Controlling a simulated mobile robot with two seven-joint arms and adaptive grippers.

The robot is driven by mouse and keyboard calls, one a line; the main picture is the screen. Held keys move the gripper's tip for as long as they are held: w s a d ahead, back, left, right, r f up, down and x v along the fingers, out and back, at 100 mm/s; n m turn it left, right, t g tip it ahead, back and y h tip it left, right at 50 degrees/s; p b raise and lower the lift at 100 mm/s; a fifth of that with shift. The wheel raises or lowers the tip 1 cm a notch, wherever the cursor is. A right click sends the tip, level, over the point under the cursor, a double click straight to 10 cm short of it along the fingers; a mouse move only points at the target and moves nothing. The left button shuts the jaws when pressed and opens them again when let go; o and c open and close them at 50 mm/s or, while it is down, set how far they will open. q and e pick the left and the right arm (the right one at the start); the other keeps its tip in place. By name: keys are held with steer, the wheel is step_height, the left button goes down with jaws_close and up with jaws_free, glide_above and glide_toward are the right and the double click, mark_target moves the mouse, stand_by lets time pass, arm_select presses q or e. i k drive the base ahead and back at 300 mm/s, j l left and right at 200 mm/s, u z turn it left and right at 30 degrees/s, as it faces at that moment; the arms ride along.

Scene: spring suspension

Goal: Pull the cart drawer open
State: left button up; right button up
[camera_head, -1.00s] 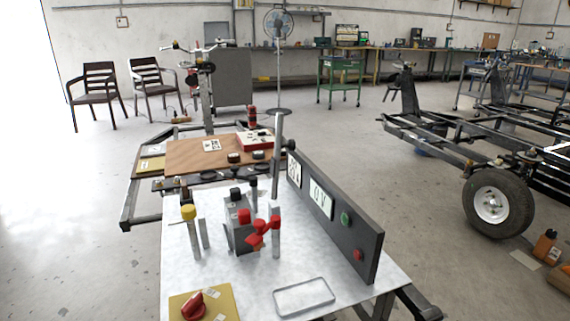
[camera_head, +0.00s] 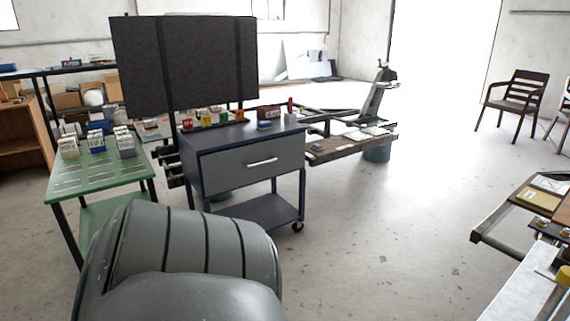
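A dark grey cart (camera_head: 237,132) on wheels stands left of centre in the head view. Its drawer (camera_head: 240,166) has a grey front that appears flush with the cart body, with a light horizontal handle (camera_head: 262,161) in its middle. The cart's lower shelf (camera_head: 265,210) looks bare. Neither of my grippers shows. A large grey rounded part of my own arm fills the bottom left and hides the floor in front of the cart's left side.
A green table (camera_head: 85,177) with several small boxes stands left of the cart. Small coloured items and a large dark panel (camera_head: 185,65) are at the cart's back. A low frame with a wooden board (camera_head: 345,147) is behind it. Open floor (camera_head: 390,230) lies to the right.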

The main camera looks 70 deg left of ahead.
mark_target(226, 170)
steer(key=k+j, duration=0.25)
steer(key=j, duration=0.15)
steer(key=k+j, duration=0.25)
steer(key=j, duration=0.15)
steer(key=k+j+u, duration=0.1)
steer(key=u, duration=0.3)
steer(key=j+u, duration=0.2)
steer(key=u, duration=0.25)
steer(key=j+u, duration=0.15)
steer(key=u, duration=1)
steer(key=i+j+z, duration=0.3)
steer(key=i+j, duration=0.1)
steer(key=i, duration=0.1)
